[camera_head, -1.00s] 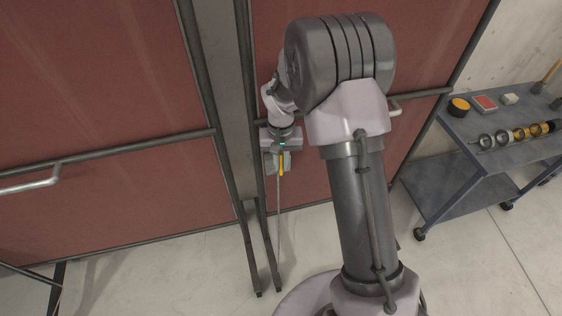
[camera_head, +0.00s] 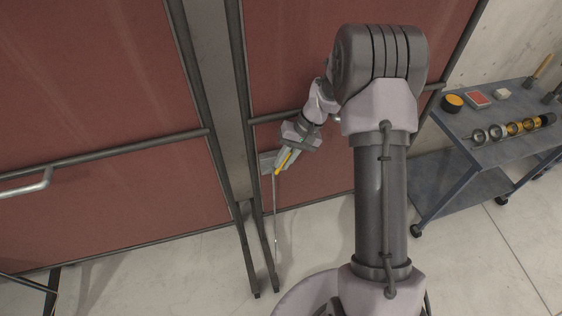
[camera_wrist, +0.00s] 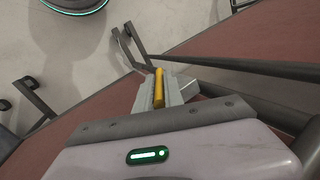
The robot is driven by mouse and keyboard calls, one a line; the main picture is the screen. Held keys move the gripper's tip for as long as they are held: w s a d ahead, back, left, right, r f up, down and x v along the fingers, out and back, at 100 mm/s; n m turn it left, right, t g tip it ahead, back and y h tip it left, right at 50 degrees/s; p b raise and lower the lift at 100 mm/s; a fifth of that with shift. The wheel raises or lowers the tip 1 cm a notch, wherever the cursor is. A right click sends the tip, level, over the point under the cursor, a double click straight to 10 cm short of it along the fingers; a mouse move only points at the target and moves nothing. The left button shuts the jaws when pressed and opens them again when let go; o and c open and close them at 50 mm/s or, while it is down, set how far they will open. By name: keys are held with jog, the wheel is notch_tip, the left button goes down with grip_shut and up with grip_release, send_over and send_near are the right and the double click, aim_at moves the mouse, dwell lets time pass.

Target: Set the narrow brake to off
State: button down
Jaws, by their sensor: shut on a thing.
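The brake shows as a yellow handle (camera_head: 283,163) with a thin grey rod (camera_head: 275,212) running down from it toward the floor, beside the dark upright post of the red panels. The handle slants, its upper end to the right. My gripper (camera_head: 277,161) is shut on the handle, with grey fingers on both sides of it. In the wrist view the yellow handle (camera_wrist: 158,88) lies between the fingers of my gripper (camera_wrist: 160,92). The brake's lower end is hard to make out. No off mark is legible.
Red panels (camera_head: 90,90) with dark frames and rails fill the back. A grey cart (camera_head: 480,150) with rings, a yellow-topped round item and small boxes stands at right. Two post feet (camera_head: 255,285) reach onto the floor. Pale floor is free in front.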

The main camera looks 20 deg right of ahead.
jog(key=shift+d+f+y, duration=0.1)
jog(key=shift+d+y, duration=0.1)
jog(key=shift+y, duration=0.2)
jog(key=c, duration=1.5)
grip_release()
jog(key=shift+o, duration=0.2)
jog(key=shift+r, duration=0.2)
notch_tip(320, 180, up, 4)
jog(key=shift+f+p, duration=0.25)
jog(key=shift+p, duration=0.7)
jog(key=s+r+p, duration=0.1)
jog(key=s, duration=1.5)
jog(key=shift+a+p, duration=0.35)
jog(key=shift+a, duration=0.1)
